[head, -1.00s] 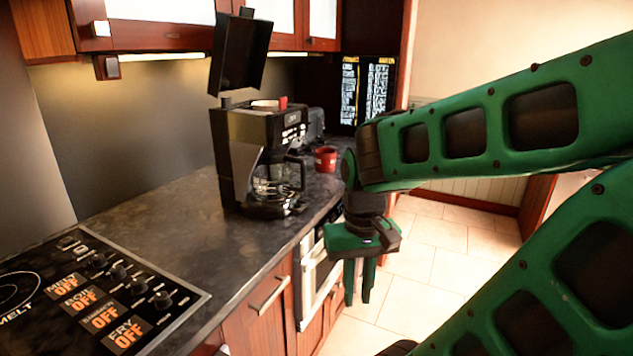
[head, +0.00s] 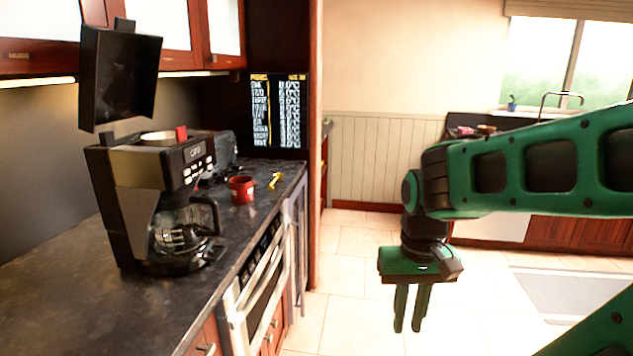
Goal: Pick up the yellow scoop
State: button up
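The yellow scoop (head: 275,180) is small and lies on the dark countertop near its front edge, at the far end just right of a red mug. My gripper (head: 407,325) hangs with its fingers pointing down over the floor, right of the counter in the picture. A narrow gap shows between its two fingers, and nothing is between them. It is well apart from the scoop.
A red mug (head: 242,189) stands beside the scoop. A black coffee maker (head: 165,195) with its lid raised stands nearer on the counter (head: 60,290). An oven front (head: 262,275) is below. The tiled floor (head: 350,270) is clear.

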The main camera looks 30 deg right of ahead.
aim_at(278, 177)
jog(key=z, duration=0.05)
jog(key=k, duration=0.45)
jog(key=z, duration=0.4)
jog(key=i, duration=0.5)
jog(key=u, duration=0.05)
jog(key=k, duration=1.2)
jog(key=z, duration=0.25)
jog(key=i, duration=0.5)
jog(key=z, duration=0.55)
jog(key=i, duration=1.15)
jog(key=z, duration=0.15)
